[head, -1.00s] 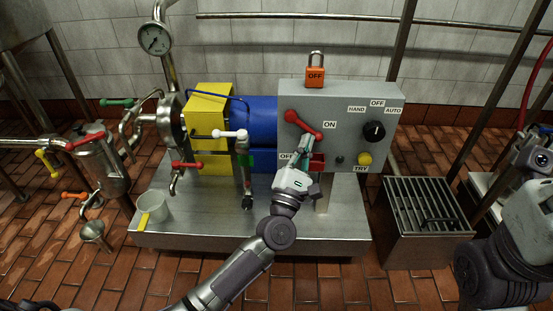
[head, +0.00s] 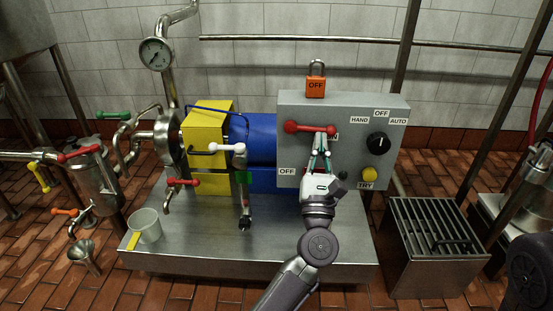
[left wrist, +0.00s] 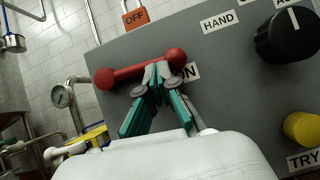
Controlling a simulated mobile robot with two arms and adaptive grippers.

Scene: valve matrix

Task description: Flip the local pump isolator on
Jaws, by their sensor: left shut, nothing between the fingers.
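The pump isolator is a red handle (head: 310,127) with round ends on the front of the grey control box (head: 350,103). It lies nearly level, its right end at the ON label, which is partly hidden. The OFF label (head: 287,171) is below left. My left gripper (head: 321,142) is shut and empty, its fingertips up against the handle's right part from below; contact is not certain. In the left wrist view the red handle (left wrist: 135,72) runs behind the tips of my left gripper (left wrist: 157,77), near the ON label (left wrist: 191,72). My right gripper is out of view.
An orange padlock (head: 315,87) marked OFF sits on top of the box. A black selector knob (head: 377,144) and a yellow TRY button (head: 369,174) are to the right. A white-handled valve (head: 232,148) stands left of the box. A slatted metal crate (head: 437,225) stands at right.

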